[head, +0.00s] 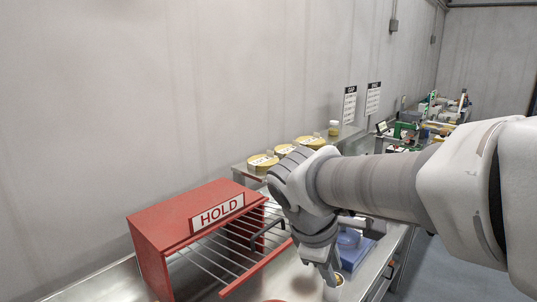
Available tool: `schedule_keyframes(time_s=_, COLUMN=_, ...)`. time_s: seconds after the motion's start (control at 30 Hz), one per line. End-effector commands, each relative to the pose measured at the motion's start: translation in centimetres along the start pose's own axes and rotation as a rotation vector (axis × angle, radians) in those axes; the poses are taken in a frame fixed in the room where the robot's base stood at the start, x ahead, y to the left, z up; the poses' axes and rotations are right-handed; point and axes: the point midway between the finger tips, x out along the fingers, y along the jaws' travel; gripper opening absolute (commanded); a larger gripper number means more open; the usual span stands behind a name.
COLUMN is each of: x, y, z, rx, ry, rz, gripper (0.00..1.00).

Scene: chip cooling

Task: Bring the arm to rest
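My arm reaches in from the right of the head view and bends down at the wrist over the metal counter (300,283). My gripper (331,276) points downward at the counter's front. It is small and partly merged with the wrist, so I cannot see a gap between its fingers or anything held. A small pale cup-like thing (334,293) shows right below the fingertips, and I cannot tell whether they touch it.
A red box marked HOLD (185,219) with a wire rack (215,262) stands left of my gripper. A blue object (350,250) lies just right of my wrist. Yellow round containers (262,160) line a raised shelf behind. Green equipment (408,130) stands farther back. The wall bounds the left.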

Motion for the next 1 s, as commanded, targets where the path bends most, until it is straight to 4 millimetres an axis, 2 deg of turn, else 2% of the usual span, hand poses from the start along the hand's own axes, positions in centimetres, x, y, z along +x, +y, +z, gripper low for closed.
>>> schedule_keyframes(time_s=0.03, x=0.0, y=-0.6, z=1.3, rx=0.093, ry=0.031, rz=-0.017, gripper=0.27)
schedule_keyframes(time_s=0.2, x=-0.4, y=-3.0, z=4.2, rx=0.393, ry=0.129, rz=-0.075, gripper=0.27)
schedule_keyframes(time_s=0.4, x=-0.8, y=-5.8, z=6.5, rx=0.744, ry=0.239, rz=-0.130, gripper=0.27)
schedule_keyframes(time_s=0.6, x=-1.0, y=-8.0, z=7.7, rx=1.023, ry=0.325, rz=-0.168, gripper=0.27)
schedule_keyframes(time_s=0.8, x=-1.1, y=-8.8, z=8.0, rx=1.145, ry=0.364, rz=-0.184, gripper=0.27)
schedule_keyframes(time_s=1.0, x=-1.1, y=-8.9, z=8.0, rx=1.156, ry=0.366, rz=-0.187, gripper=0.27)
